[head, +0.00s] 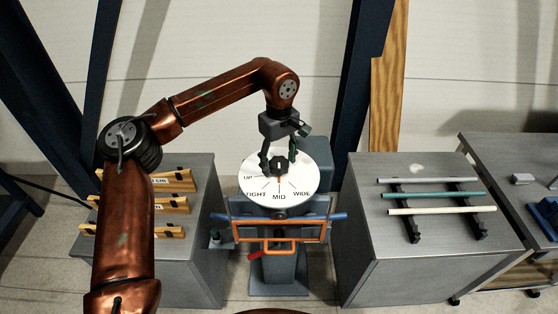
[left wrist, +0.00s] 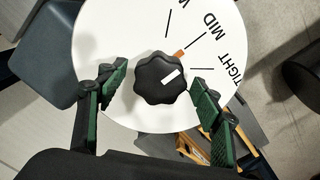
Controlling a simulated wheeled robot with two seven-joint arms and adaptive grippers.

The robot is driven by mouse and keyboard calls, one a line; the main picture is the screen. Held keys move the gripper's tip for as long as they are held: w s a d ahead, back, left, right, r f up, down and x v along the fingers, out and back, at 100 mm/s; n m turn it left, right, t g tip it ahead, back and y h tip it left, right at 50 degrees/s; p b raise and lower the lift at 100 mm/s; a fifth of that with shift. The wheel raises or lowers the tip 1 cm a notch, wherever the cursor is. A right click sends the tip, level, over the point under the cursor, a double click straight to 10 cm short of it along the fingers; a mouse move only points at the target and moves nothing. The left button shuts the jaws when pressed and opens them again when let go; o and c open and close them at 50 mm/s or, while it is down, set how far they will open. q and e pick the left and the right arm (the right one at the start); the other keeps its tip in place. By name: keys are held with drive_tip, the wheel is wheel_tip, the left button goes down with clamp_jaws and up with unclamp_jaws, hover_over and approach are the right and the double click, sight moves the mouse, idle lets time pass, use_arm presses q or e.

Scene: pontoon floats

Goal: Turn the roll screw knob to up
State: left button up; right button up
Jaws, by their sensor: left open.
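The black lobed roll screw knob (left wrist: 152,88) sits at the middle of a round white dial (head: 258,187). The dial is marked UP, TIGHT, MID and WIDE. A white bar on the knob and an orange mark (left wrist: 179,53) beside it point roughly toward MID. My left gripper (head: 279,160) is over the dial, pointing down, and open. In the left wrist view its green-padded fingers stand on either side of the knob, with gaps showing. The UP label is out of the left wrist view. My right gripper is not in view.
An orange frame with a handle (head: 266,246) is below the dial on a grey stand. A grey cabinet with wooden labelled blocks (head: 175,181) is at left. Another grey cabinet (head: 365,240) at right holds several rods on black rests. Dark blue posts (head: 357,90) stand behind.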

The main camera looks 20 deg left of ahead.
use_arm(q)
drive_tip(key=c, duration=1.2)
drive_tip(key=shift+o, duration=0.2)
